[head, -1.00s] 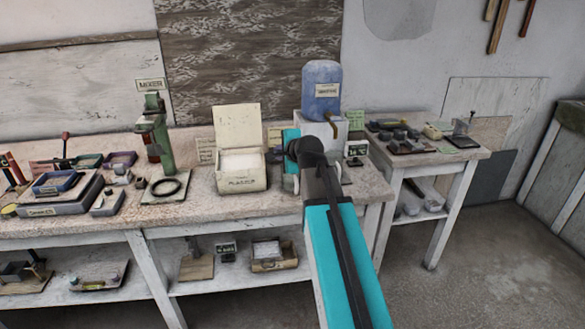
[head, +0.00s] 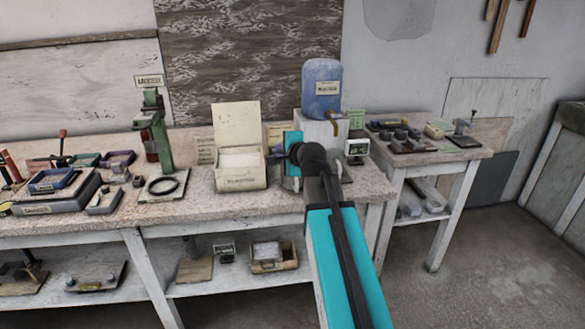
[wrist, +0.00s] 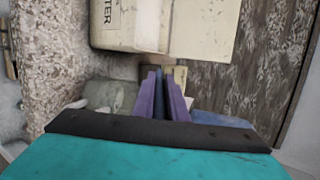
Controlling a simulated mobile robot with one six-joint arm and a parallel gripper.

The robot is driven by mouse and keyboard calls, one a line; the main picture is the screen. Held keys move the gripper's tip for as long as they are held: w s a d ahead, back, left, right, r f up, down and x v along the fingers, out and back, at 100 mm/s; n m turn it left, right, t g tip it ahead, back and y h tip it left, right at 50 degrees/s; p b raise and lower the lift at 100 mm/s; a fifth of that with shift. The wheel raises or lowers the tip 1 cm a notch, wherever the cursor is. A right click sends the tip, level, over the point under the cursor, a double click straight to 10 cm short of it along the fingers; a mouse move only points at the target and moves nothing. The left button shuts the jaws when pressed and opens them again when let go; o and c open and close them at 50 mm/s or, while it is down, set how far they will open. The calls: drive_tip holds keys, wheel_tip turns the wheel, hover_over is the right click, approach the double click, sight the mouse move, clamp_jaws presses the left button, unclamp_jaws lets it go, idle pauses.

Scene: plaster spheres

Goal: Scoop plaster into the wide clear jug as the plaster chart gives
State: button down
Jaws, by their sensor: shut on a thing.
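The open plaster box (head: 240,179), cream with a raised lid and white contents, stands on the bench; its lettered side (wrist: 128,22) fills the top of the wrist view. My gripper (head: 274,153) is just right of the box at about its rim height. Small cards (head: 207,150) stand behind the box, unreadable.
A blue water container (head: 321,88) stands on a white block behind my arm, with a small display unit (head: 356,148) to its right. Trays (head: 50,182) crowd the bench's left.

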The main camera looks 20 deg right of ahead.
drive_tip(key=shift+s+t+b, duration=0.15)
drive_tip(key=shift+t+b, duration=0.15)
drive_tip(key=shift+b, duration=0.3)
drive_tip(key=shift+s+f+t+b, duration=0.3)
drive_tip(key=shift+t+b, duration=0.6)
drive_tip(key=shift+b, duration=2.15)
drive_tip(key=shift+w+r+g+p, duration=0.15)
drive_tip(key=shift+r+g+p, duration=0.2)
drive_tip(key=shift+p, duration=1.5)
drive_tip(key=g+p, duration=0.1)
drive_tip(key=p, duration=0.6)
drive_tip(key=w+r+g+p, duration=0.1)
drive_tip(key=g+p, duration=0.1)
drive_tip(key=p, duration=0.6)
drive_tip(key=shift+w+r+g, duration=0.25)
drive_tip(key=shift+r, duration=0.05)
drive_tip(key=shift+p, duration=0.45)
drive_tip(key=shift+f, duration=0.15)
drive_tip(key=shift+g, duration=0.3)
drive_tip(key=p, duration=0.1)
drive_tip(key=r+p, duration=0.1)
drive_tip(key=p, duration=0.1)
drive_tip(key=shift+w+r+g, duration=0.1)
drive_tip(key=shift+w+g, duration=0.15)
drive_tip(key=shift+g, duration=0.05)
drive_tip(key=shift+w+r+g+p, duration=0.1)
drive_tip(key=shift+r+g+p, duration=0.2)
drive_tip(key=shift+p, duration=0.7)
